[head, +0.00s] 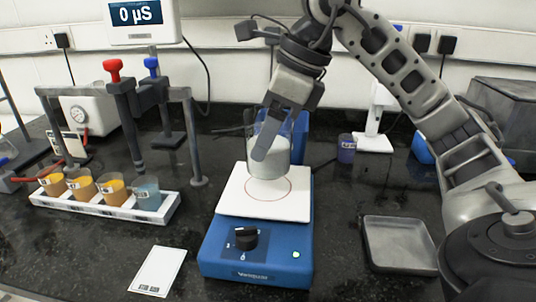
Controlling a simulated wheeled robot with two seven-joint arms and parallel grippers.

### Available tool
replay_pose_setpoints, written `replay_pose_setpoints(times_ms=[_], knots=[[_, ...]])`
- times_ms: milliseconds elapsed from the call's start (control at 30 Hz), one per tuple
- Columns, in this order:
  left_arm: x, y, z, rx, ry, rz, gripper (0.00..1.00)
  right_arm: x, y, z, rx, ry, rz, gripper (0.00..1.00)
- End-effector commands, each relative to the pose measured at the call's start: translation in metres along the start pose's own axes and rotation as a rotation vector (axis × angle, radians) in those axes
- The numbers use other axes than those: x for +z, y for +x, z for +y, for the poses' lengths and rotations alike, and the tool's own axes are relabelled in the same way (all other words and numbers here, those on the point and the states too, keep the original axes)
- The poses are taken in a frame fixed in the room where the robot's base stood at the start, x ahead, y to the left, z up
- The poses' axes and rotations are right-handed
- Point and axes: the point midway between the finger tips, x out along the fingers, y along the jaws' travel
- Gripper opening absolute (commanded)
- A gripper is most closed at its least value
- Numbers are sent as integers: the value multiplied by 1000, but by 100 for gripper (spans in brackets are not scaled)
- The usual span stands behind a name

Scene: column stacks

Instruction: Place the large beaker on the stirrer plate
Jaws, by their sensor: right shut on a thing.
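The large beaker (280,161) is clear glass with whitish contents in its lower part. It is upright over the back part of the white top of the stirrer plate (238,199), which has a blue body and a thin red ring on top. The beaker's base overlaps the back of the ring; I cannot tell whether it touches the top. My right gripper (266,143) comes down from above and is shut on the beaker, one finger showing in front of the glass. My left gripper is not in view.
A white rack (106,208) with several small beakers stands at left, below a stand with red and blue knobs (113,70). A grey tray (399,245) lies at right. A white card (159,270) lies at front left. A small purple cup (346,149) stands behind right.

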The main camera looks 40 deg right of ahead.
Motion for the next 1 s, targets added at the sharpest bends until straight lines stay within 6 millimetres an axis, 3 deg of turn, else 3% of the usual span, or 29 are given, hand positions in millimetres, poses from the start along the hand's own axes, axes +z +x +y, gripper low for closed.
replay_pose_setpoints(times_ms=[200, 667, 700, 733, 767, 1000], knots=[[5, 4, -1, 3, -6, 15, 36, -13, 31, -6, -1, 2, 2, 33], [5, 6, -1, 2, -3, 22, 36, -15, 38, -5, -1, 0, -1, 33], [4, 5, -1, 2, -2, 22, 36, -15, 37, -5, 0, 0, 1, 71], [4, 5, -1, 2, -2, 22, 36, -15, 37, -5, 0, 0, 1, 79], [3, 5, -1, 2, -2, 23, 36, -15, 37, -5, 0, 0, 1, 84], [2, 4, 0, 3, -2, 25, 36, -15, 37, -5, 0, 1, 1, 84]])
